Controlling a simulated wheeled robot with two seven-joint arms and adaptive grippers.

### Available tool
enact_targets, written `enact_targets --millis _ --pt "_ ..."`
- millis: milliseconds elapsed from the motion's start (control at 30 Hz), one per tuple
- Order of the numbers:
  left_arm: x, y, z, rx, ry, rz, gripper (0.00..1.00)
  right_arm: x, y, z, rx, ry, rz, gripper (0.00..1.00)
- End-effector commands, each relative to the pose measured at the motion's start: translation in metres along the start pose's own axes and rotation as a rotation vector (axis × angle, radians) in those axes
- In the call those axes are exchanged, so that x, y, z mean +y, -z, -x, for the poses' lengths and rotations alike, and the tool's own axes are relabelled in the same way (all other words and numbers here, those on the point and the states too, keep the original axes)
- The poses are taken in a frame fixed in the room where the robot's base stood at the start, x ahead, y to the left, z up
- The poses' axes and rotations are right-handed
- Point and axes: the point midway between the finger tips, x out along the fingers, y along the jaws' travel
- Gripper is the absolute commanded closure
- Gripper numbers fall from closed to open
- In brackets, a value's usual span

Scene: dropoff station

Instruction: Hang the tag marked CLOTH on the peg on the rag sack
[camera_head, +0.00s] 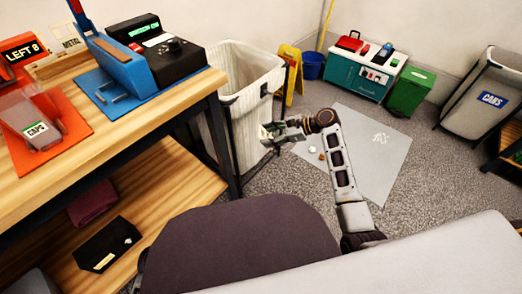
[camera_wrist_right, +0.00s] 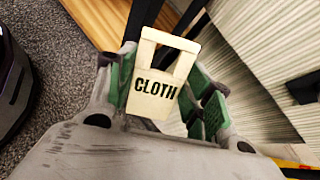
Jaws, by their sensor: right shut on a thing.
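The cream tag (camera_wrist_right: 155,88) marked CLOTH shows in the right wrist view, with a rectangular opening in its upper part. My right gripper (camera_wrist_right: 162,100) is shut on it, a green-padded finger at either side. In the head view my right gripper (camera_head: 270,132) is beside the striped, cream rag sack (camera_head: 235,72), near its right front side. The sack's striped cloth also fills the right of the wrist view (camera_wrist_right: 248,75). A small black piece (camera_wrist_right: 304,87) shows on that cloth; I cannot tell if it is the peg. The tag appears apart from it. My left gripper is out of view.
A wooden workbench (camera_head: 188,103) with a lower shelf (camera_head: 170,180) stands left of the sack. A yellow floor sign (camera_head: 289,72) and blue bucket (camera_head: 312,65) are behind it. A grey mat (camera_head: 375,165) lies to the right. The CANS bin (camera_head: 478,95) is at far right.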

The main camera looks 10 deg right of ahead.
Motion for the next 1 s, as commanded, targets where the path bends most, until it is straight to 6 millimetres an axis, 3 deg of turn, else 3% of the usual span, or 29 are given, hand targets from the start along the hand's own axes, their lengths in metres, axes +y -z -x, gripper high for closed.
enact_targets --millis 400,1000 --pt "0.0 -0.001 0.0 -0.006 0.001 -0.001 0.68 -0.053 -0.003 0.044 -0.054 0.342 -0.148 0.65" --pt "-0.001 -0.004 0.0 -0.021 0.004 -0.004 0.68 -0.101 -0.006 0.084 -0.159 0.734 -0.239 0.65"
